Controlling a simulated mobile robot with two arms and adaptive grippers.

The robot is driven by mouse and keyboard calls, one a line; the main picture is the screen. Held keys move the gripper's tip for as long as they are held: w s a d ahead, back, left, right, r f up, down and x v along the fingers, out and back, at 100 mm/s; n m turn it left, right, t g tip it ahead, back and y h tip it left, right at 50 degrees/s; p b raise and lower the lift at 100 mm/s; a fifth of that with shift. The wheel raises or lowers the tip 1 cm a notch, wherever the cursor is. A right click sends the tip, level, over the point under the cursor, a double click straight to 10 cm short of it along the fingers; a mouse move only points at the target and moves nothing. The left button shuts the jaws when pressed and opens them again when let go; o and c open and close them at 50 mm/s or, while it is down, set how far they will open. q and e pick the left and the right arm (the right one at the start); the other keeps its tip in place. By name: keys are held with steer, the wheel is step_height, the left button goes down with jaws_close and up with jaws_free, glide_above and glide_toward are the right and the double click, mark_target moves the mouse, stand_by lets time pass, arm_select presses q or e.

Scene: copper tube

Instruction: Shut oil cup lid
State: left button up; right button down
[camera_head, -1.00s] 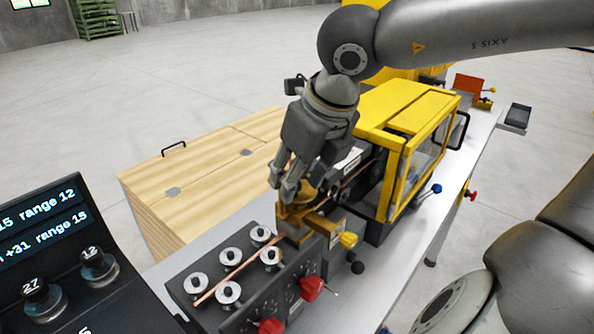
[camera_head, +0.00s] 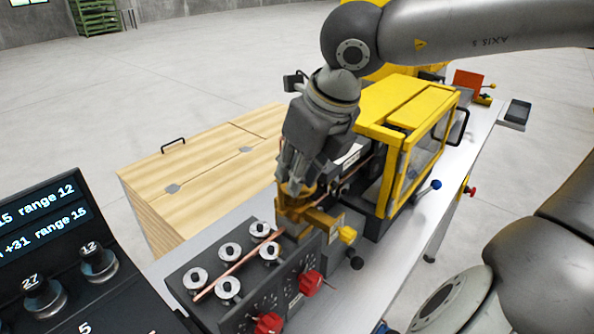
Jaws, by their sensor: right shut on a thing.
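The oil cup (camera_head: 295,205) is the yellow-brown, brass-like part on the machine, just past the block of rollers. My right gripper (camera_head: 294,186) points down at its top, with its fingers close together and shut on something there. The fingers cover the top of the cup, so I cannot see how the lid lies. My left gripper is not in view.
A copper tube (camera_head: 238,264) runs between several rollers (camera_head: 228,287) toward the cup. Red knobs (camera_head: 310,283) and a yellow knob (camera_head: 347,235) stick out in front. A yellow guarded housing (camera_head: 405,115) stands close behind my right gripper. A wooden chest (camera_head: 205,165) is at the left.

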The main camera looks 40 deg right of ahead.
steer(key=n, duration=0.1)
steer(key=d+n+y+b, duration=0.1)
steer(key=shift+w+n, duration=0.1)
steer(key=shift+n, duration=0.3)
steer(key=shift+w+d+n+y, duration=0.1)
steer(key=shift+d+n+y, duration=0.4)
steer(key=shift+n, duration=0.4)
steer(key=shift+w+d+r+n, duration=0.1)
steer(key=shift+d+n, duration=0.2)
steer(key=shift+n, duration=0.6)
steer(key=shift+w+d+n+g+y, duration=0.2)
steer(key=shift+d+n+g+y, duration=0.25)
steer(key=shift+n, duration=0.45)
steer(key=shift+w+r+n+y+p, duration=0.1)
steer(key=shift+n+y+p, duration=0.15)
steer(key=shift+n+p, duration=0.25)
steer(key=n+p, duration=0.2)
steer(key=w+d+n+g+p, duration=0.1)
steer(key=p, duration=0.2)
steer(key=shift+w+d+r+n+g+y, duration=0.15)
steer(key=shift+n+g+y, duration=0.1)
steer(key=shift+n+y, duration=0.15)
steer(key=shift+w+d+f+n+g+p, duration=0.15)
steer(key=shift+w+f+n+g+p, duration=0.15)
steer(key=shift+n+p, duration=1.05)
steer(key=shift+w+m+p, duration=0.1)
steer(key=shift+m+p, duration=0.2)
steer(key=shift+m, duration=0.05)
